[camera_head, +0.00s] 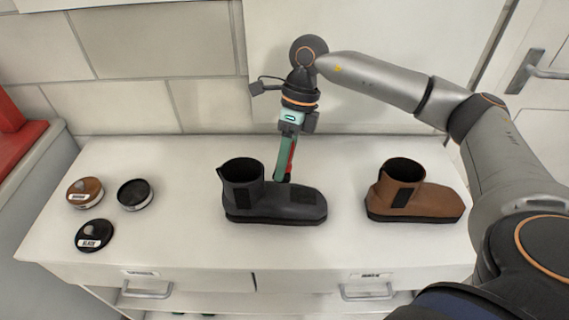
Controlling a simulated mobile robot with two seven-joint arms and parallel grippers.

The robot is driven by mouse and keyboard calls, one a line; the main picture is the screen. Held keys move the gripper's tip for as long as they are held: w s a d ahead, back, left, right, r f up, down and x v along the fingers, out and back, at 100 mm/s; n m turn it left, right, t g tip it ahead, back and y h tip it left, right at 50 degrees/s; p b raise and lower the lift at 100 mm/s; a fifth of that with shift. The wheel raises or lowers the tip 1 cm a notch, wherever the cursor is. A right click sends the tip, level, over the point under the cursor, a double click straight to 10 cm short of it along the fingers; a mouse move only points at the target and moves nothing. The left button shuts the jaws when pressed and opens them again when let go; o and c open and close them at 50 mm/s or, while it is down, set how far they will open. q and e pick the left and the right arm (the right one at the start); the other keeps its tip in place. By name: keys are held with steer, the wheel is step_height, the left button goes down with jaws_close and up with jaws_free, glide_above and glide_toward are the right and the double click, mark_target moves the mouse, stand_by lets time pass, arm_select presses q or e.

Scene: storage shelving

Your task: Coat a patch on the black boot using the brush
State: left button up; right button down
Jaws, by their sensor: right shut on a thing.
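The black boot (262,203) stands upright on the white cabinet top, its toe pointing right. My right gripper (288,150) points down just behind the boot and is shut on the brush (291,160), a thin piece with red showing. The brush's lower end is at or just behind the boot's upper edge; I cannot tell if it touches. A dark patch shows on the boot's toe area. My left gripper is not in view.
A brown boot (411,194) stands to the right. At the left are a brown-lidded tin (85,191), an open dark tin (134,194) and a tin labelled black (94,235). The cabinet (200,255) has drawers with handles. A tiled wall closes the back.

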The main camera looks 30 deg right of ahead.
steer(key=shift+r+p, duration=0.45)
steer(key=shift+r, duration=0.5)
